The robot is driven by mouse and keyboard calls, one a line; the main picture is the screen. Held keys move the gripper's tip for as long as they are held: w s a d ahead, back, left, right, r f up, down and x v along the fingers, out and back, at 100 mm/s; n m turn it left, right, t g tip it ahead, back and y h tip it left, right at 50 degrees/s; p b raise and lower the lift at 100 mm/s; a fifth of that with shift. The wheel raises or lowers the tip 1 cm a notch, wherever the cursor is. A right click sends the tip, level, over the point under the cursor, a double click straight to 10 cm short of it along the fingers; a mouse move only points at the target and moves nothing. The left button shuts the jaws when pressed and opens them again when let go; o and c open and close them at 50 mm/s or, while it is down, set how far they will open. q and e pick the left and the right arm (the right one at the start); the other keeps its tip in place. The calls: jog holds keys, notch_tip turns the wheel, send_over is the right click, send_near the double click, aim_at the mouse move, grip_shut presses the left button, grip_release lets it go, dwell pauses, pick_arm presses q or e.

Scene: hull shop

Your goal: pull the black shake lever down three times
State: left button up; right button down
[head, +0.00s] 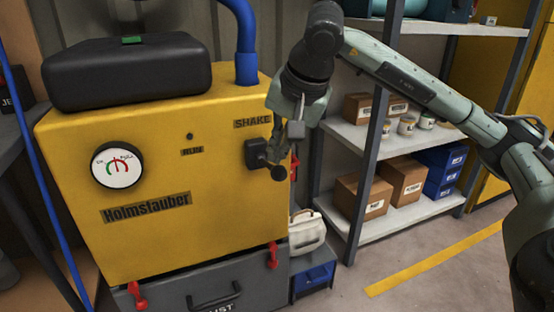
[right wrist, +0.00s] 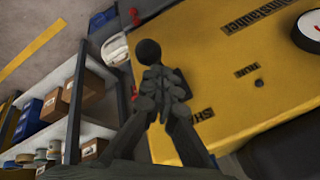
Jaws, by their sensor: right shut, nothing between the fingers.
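The black shake lever (head: 278,172) sticks out from its dark mount (head: 256,153) on the front of the yellow machine, below the SHAKE label, with its round knob low. In the right wrist view the knob (right wrist: 148,51) shows just beyond my fingertips, and the mount lies to their right. My right gripper (head: 294,132) is shut and empty, just above the knob in the head view. It also shows in the right wrist view (right wrist: 156,78). I cannot tell whether the fingers touch the lever. My left gripper is not in view.
The yellow machine (head: 150,240) carries a round gauge (head: 117,165), a black box on top and a blue hose (head: 245,40). Red latches (head: 272,255) hold the grey drawer (head: 215,297) below. A shelf (head: 345,220) with boxes and jars stands to the right. Floor is clear at right.

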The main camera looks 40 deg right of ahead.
aim_at(282, 169)
jog(key=shift+s+a+f+b, duration=0.1)
jog(key=shift+s+f+b, duration=0.15)
jog(key=shift+f+b, duration=0.4)
jog(key=shift+s+f+b, duration=0.25)
jog(key=shift+f+b, duration=0.35)
jog(key=shift+f, duration=0.1)
jog(key=shift+s+a+f+b, duration=0.1)
jog(key=shift+s+f+b, duration=0.15)
jog(key=shift+f+b, duration=0.4)
dwell(1.5)
dwell(0.6)
jog(key=shift+w+d+r+p, duration=0.1)
jog(key=shift+w+r+p, duration=0.3)
jog(key=shift+r+p, duration=0.6)
jog(key=shift+w+d+r+p, duration=0.1)
jog(key=shift+w+r+p, duration=0.25)
jog(key=shift+r+p, duration=0.6)
jog(key=shift+w+d+r+p, duration=0.1)
jog(key=shift+w+r+p, duration=0.3)
jog(key=shift+r+p, duration=0.6)
jog(key=shift+r, duration=0.2)
jog(key=r+p, duration=0.1)
jog(key=w+r+p, duration=0.1)
jog(key=r, duration=0.1)
jog(key=r+p, duration=0.1)
jog(key=p, duration=0.1)
jog(key=shift+w+d+r, duration=0.2)
jog(key=shift+w+r, duration=0.05)
jog(key=shift+w, duration=0.1)
